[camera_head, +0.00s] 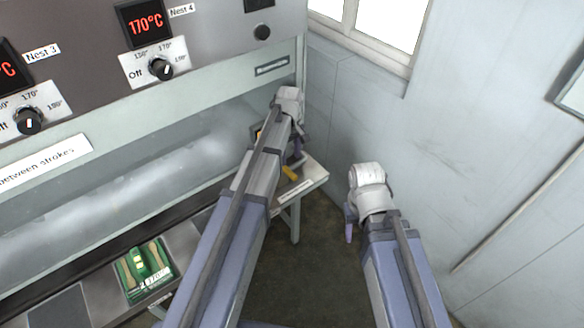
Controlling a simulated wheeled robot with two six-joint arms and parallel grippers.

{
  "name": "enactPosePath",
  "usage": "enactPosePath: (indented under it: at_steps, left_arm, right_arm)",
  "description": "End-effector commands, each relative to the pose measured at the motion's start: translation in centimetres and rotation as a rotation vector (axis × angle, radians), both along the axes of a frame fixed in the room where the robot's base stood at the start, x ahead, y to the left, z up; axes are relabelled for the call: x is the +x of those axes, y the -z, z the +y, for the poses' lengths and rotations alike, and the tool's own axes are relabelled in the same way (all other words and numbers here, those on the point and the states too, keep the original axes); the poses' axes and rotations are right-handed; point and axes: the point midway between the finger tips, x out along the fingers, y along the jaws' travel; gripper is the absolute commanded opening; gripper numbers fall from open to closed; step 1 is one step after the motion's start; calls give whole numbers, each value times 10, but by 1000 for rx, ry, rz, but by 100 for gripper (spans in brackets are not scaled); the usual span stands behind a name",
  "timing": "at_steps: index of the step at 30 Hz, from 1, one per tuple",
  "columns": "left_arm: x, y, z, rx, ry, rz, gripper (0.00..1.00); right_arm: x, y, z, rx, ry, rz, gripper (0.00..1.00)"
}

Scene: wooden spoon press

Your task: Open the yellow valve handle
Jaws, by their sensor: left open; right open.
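A small yellow piece (289,173), which looks like the valve handle, shows just right of my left forearm, above a small grey ledge. My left arm reaches across the middle and covers much of what lies around it. My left gripper (297,147) points down just above the yellow piece, mostly hidden by its own wrist; it is open and no object shows in it. Whether it touches the yellow piece cannot be told. My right gripper (349,222) is open and hangs in free space to the right, apart from everything, with only part of its fingers showing.
The press panel (90,75) with dials and red displays fills the upper left. A small ledge (305,182) on a leg sticks out below the yellow piece. A green labelled item (144,268) lies at the lower left. A pale wall (480,110) bounds the right.

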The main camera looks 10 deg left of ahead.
Motion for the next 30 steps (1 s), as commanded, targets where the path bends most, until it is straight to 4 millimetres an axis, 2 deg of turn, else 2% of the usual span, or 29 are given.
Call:
enactPosePath:
  at_steps: [18,30]
  left_arm:
    - [0,70,0,0,2,0,57]
    - [0,73,0,0,2,0,56]
  right_arm:
    - [0,70,0,-1,-6,0,50]
    - [0,73,0,-1,-5,0,50]
